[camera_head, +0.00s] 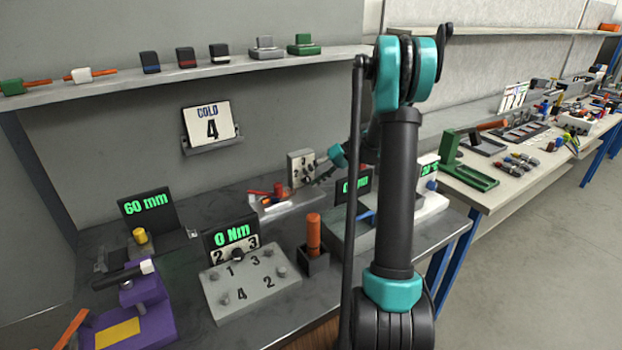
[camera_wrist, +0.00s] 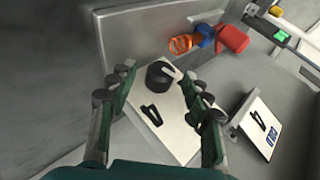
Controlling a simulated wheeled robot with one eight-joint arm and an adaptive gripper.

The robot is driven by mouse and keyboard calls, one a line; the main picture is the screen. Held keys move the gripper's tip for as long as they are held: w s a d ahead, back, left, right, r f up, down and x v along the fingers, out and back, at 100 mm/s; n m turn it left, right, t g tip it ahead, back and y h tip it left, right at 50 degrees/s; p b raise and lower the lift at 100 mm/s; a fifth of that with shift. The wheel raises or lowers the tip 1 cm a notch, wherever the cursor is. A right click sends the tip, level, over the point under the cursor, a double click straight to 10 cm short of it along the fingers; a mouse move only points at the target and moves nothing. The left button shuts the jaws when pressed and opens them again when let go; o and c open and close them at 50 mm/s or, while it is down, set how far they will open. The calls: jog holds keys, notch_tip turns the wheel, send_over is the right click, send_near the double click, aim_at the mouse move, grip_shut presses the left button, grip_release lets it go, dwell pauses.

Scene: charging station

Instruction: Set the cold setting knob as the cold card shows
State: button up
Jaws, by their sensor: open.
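The cold card (camera_head: 212,122) on the back wall reads "COLD 4". A pale upright panel (camera_head: 299,168) stands at the back of the bench, with small dark marks. In the wrist view the panel (camera_wrist: 178,132) carries a round black knob (camera_wrist: 159,76) and a black stroke mark below it. A light pointer-like piece shows at the knob's right side; its exact setting is unclear. My gripper (camera_wrist: 160,88) is open, one finger on each side of the knob, with gaps visible. In the head view my gripper (camera_head: 326,170) is beside the panel, partly hidden by my arm.
A white card (camera_wrist: 258,125) with a black stroke and blue lettering stands right of the panel in the wrist view. Orange, blue and red parts (camera_wrist: 208,40) lie beyond. A grey fixture (camera_head: 250,283) with a "0 Nm" display and an orange-handled holder (camera_head: 314,250) stand in front.

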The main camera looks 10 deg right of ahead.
jog(key=v, duration=1.1)
jog(key=shift+d+r, duration=0.2)
jog(key=s+a+r+n+t+h, duration=0.25)
jog(key=s+a+r+h, duration=0.35)
jog(key=a+r+h, duration=0.3)
jog(key=shift+m+t, duration=0.25)
jog(key=shift+t, duration=0.1)
jog(key=x, duration=1.7)
jog(key=shift+d+f, duration=0.1)
jog(key=shift+f, duration=0.1)
jog(key=shift+c, duration=0.6)
grip_shut()
